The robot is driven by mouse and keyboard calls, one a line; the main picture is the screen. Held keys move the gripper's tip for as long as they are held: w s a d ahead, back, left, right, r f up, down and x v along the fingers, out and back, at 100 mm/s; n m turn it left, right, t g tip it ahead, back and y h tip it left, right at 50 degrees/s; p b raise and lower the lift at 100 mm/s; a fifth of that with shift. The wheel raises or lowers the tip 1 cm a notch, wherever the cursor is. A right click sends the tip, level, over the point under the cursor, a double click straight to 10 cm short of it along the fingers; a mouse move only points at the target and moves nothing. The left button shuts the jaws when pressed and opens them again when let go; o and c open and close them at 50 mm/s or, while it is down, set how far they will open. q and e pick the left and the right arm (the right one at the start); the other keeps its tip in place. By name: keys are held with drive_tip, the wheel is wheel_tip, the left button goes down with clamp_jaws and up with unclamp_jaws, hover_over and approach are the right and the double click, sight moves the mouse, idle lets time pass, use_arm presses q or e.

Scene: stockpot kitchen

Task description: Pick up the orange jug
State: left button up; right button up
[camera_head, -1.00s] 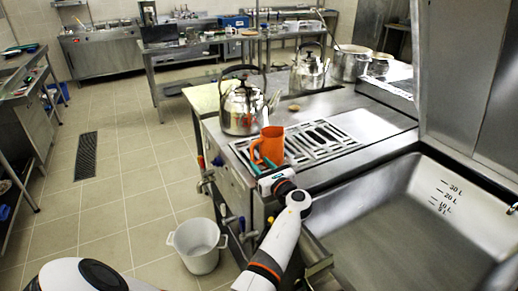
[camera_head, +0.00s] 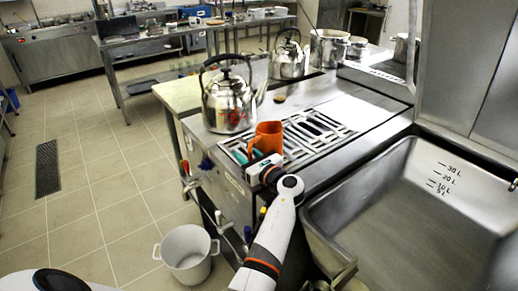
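The orange jug (camera_head: 268,137) stands upright on the slotted grate near the front edge of the steel counter. Its handle is on the left side, and its lower part is partly hidden by my gripper. I cannot tell whether a finger touches the jug.
A steel kettle (camera_head: 229,106) marked in red stands close behind the jug to the left, with another kettle (camera_head: 289,60) farther back. A deep steel sink (camera_head: 405,215) lies to the right. A white bucket (camera_head: 187,254) stands on the floor at left, where tiles are clear.

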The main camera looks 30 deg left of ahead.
use_arm(q)
drive_tip(key=shift+s+d+r, duration=0.1)
drive_tip(key=shift+d+r, duration=0.05)
drive_tip(key=c, duration=0.3)
clamp_jaws()
drive_tip(key=shift+r, duration=0.35)
wheel_tip(320, 180, up, 9)
drive_tip(key=shift+r+p, duration=0.15)
drive_tip(key=shift+p, duration=0.15)
use_arm(e)
drive_tip(key=d, duration=0.2)
drive_tip(key=shift+s+d+r, duration=0.1)
drive_tip(key=shift+d+r, duration=0.2)
